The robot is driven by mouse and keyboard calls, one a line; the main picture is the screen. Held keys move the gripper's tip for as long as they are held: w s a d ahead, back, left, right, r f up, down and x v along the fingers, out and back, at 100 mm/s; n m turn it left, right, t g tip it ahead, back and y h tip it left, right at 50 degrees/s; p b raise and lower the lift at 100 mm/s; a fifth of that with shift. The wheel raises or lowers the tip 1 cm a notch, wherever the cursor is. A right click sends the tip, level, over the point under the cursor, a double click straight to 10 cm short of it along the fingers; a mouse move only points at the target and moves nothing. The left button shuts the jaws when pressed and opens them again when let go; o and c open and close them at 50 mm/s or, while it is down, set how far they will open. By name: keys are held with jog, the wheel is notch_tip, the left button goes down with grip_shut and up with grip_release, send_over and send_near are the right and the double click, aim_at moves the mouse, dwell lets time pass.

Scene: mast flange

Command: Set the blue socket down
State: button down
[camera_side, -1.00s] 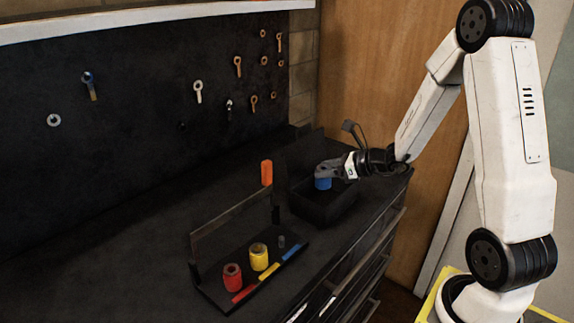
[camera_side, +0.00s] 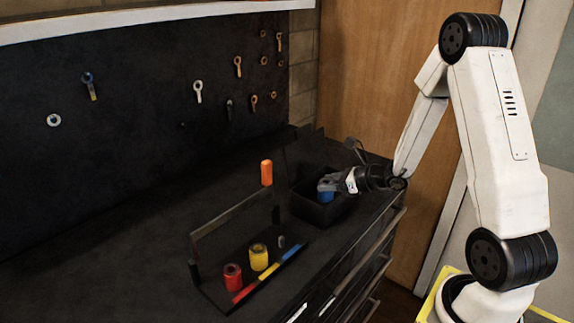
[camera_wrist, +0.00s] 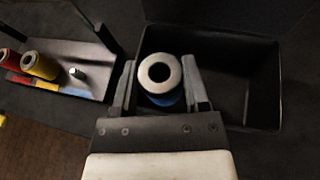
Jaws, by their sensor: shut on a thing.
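The blue socket (camera_side: 326,196) is between the fingers of my gripper (camera_side: 328,184), at the open black box (camera_side: 306,208). In the wrist view the socket (camera_wrist: 161,80) shows its pale ring-shaped top and a blue side, with a finger of my gripper (camera_wrist: 163,88) on each side of it. The socket is over or inside the left part of the box (camera_wrist: 262,110). Its underside is hidden, so I cannot tell whether it touches the box floor.
A black rack (camera_side: 215,296) with red, yellow and blue strips stands left of the box. It holds a red socket (camera_side: 233,277) and a yellow socket (camera_side: 258,257); a small bare peg (camera_side: 282,242) stands by the blue strip. An orange-topped handle (camera_side: 266,172) rises behind.

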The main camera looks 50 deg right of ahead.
aim_at(329, 196)
jog(key=shift+f, duration=0.1)
jog(key=shift+f, duration=1.65)
jog(key=shift+f, duration=0.2)
jog(key=shift+s+f, duration=0.1)
jog(key=shift+f, duration=0.2)
